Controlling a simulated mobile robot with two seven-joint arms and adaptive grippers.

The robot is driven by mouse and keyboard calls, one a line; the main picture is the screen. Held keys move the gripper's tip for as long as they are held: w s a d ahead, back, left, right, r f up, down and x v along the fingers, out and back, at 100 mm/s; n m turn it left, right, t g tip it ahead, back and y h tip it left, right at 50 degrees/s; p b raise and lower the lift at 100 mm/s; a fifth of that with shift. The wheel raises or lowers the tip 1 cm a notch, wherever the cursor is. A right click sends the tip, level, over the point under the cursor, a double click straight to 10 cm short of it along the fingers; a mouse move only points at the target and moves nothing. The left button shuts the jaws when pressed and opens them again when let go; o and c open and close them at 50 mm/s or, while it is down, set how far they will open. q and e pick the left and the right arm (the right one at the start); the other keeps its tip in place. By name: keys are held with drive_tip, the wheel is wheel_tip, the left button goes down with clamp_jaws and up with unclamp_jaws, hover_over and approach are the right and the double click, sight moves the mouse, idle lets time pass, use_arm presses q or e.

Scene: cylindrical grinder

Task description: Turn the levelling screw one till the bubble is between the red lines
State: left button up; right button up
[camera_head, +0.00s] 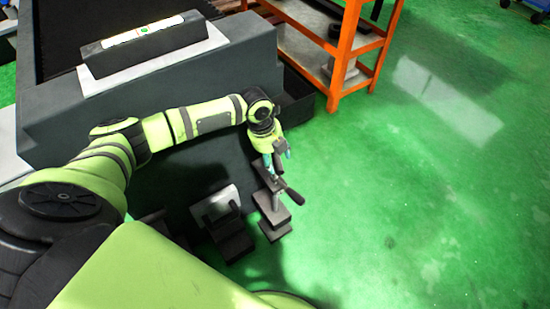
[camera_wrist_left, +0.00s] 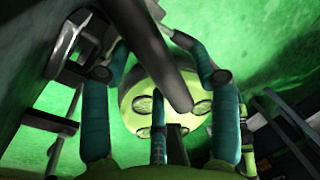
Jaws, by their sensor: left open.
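A dark levelling screw assembly with a cross handle (camera_head: 290,192) stands on a stepped block (camera_head: 273,222) beside the grey machine bed. My left gripper (camera_head: 279,150) is over the top end of this assembly, pointing down. In the left wrist view its teal-padded fingers (camera_wrist_left: 160,105) are spread apart. A dark grey bar (camera_wrist_left: 155,45) runs between and in front of them, and no firm grip on it shows. A spirit level (camera_head: 150,45) lies on the machine bed, with a small green vial (camera_head: 144,29) in its white strip. Its bubble and red lines are too small to read. My right gripper is out of view.
The grey machine bed (camera_head: 215,75) fills the left back. Another block with a pale plate (camera_head: 215,203) stands left of the screw, close to my arm. An orange shelf rack (camera_head: 345,45) stands behind. The green floor (camera_head: 420,200) to the right is clear.

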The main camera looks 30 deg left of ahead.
use_arm(q)
wheel_tip(320, 180, up, 11)
drive_tip(key=s+a, duration=0.1)
drive_tip(key=shift+s+a+f, duration=0.15)
drive_tip(key=shift+s+a, duration=0.05)
drive_tip(key=shift+s, duration=0.05)
idle(0.3)
